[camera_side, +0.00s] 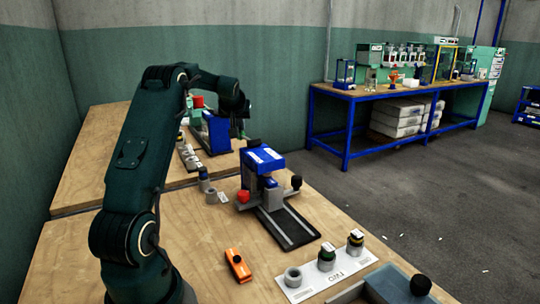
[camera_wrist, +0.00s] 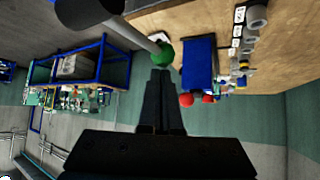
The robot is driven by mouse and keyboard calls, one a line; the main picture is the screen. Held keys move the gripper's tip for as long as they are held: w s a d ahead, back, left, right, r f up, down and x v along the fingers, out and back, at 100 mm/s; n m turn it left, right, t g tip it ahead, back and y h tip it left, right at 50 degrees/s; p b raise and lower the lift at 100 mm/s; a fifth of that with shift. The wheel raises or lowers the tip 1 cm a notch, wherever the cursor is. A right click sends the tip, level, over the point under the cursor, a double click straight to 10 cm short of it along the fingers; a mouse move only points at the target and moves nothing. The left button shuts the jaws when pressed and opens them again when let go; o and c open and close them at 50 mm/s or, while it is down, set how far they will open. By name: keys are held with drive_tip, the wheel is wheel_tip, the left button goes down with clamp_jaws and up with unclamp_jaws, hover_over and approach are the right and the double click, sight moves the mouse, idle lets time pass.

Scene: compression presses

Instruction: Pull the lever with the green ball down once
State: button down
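The green ball (camera_wrist: 163,54) sits at the end of a grey lever rod (camera_wrist: 138,36) in the wrist view. My gripper (camera_wrist: 160,72) points at it with its dark fingers together and nothing visible between them. The ball shows just beyond the fingertips; I cannot tell whether they touch. In the side view my gripper (camera_side: 238,128) hangs above the far part of the bench, near a blue press (camera_side: 215,132). The green ball cannot be made out clearly there. A blue press body (camera_wrist: 198,62) stands right of the ball in the wrist view, with two red balls (camera_wrist: 186,99) (camera_wrist: 207,98) near it.
A second blue press (camera_side: 262,162) with a red ball (camera_side: 243,197) and black knobs stands nearer on the wooden bench. An orange tool (camera_side: 238,265), a white card with small cylinders (camera_side: 326,260) and a grey tray (camera_side: 398,284) lie in front.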

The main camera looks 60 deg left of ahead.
drive_tip(key=shift+f, duration=1.4)
drive_tip(key=shift+s, duration=0.1)
wheel_tip(320, 180, up, 13)
idle(1.2)
